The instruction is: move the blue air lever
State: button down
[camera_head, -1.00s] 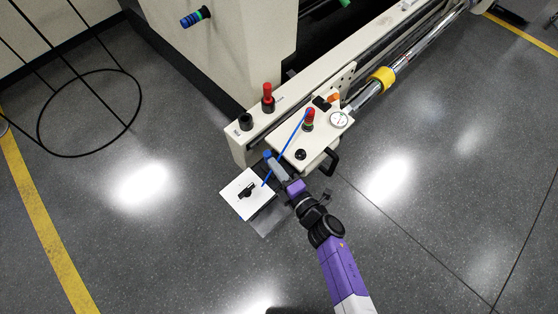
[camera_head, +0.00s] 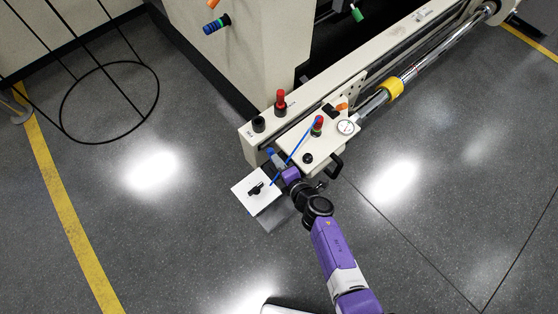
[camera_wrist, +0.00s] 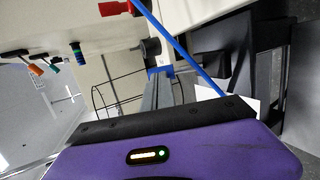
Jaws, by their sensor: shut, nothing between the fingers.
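My gripper (camera_head: 275,157) is shut and empty, its fingers level with the near end of the cream machine beam, between the beam and the white box. In the wrist view the two grey fingers (camera_wrist: 158,82) lie together. A small blue part (camera_wrist: 159,69) shows right at their tips; I cannot tell whether it is the lever's handle or the fingertips. A thin straight blue rod or hose (camera_head: 297,146) runs from by a red-topped knob (camera_head: 318,124) down to the white box; it crosses the wrist view (camera_wrist: 185,52), right of the fingers.
The white box (camera_head: 248,190) with a black handle stands left of my wrist. A red knob (camera_head: 280,101) rises from the beam.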

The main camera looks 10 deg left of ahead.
jog(key=shift+w+a, duration=0.25)
jog(key=shift+a, duration=0.05)
dwell(0.6)
jog(key=shift+r, duration=0.1)
